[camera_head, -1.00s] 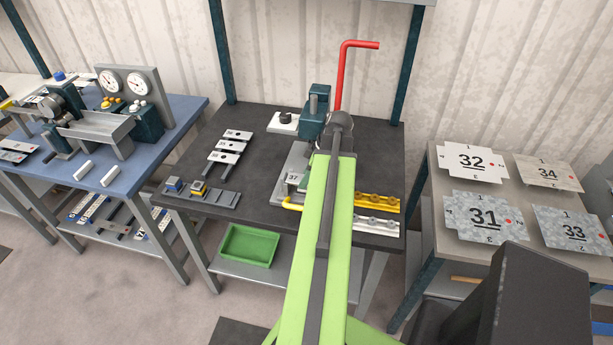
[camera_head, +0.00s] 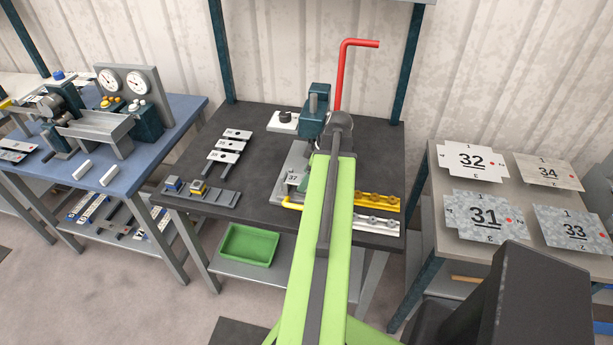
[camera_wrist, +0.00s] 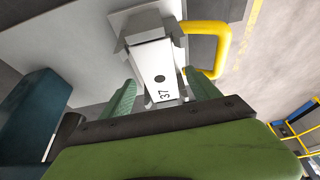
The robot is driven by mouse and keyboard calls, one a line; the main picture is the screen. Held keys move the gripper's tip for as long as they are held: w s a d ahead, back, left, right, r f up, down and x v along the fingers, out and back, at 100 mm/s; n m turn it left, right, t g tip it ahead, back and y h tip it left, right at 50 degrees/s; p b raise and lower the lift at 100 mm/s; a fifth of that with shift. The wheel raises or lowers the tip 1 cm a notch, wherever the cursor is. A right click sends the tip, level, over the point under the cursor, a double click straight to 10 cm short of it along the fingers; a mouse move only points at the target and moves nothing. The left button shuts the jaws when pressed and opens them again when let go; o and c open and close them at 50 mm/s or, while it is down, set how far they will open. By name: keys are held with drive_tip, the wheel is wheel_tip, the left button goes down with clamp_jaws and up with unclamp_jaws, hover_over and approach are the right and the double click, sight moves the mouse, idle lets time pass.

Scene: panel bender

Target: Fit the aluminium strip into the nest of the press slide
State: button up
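The aluminium strip (camera_wrist: 158,68), marked 37, lies within the grey nest (camera_wrist: 138,22) of the press slide in the wrist view. Raised grey walls stand at its far end and along its sides. Whether it sits fully down cannot be told. In the head view, the strip (camera_head: 292,178) shows at the front of the press, partly hidden by my arm. My gripper (camera_wrist: 162,93) has its green fingers on both sides of the strip's near end, with visible gaps to it. It is open and holds nothing. The slide's yellow handle (camera_wrist: 225,45) is to the right.
The press (camera_head: 313,120) with a raised red lever (camera_head: 341,75) stands behind. Several other strips (camera_head: 230,145) lie on the dark table (camera_head: 265,150) to the left. Yellow and white racks (camera_head: 376,224) are at the right front. A green bin (camera_head: 248,246) is below.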

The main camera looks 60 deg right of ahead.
drive_tip(key=p+v, duration=1.6)
drive_tip(key=v, duration=0.1)
drive_tip(key=shift+r, duration=0.25)
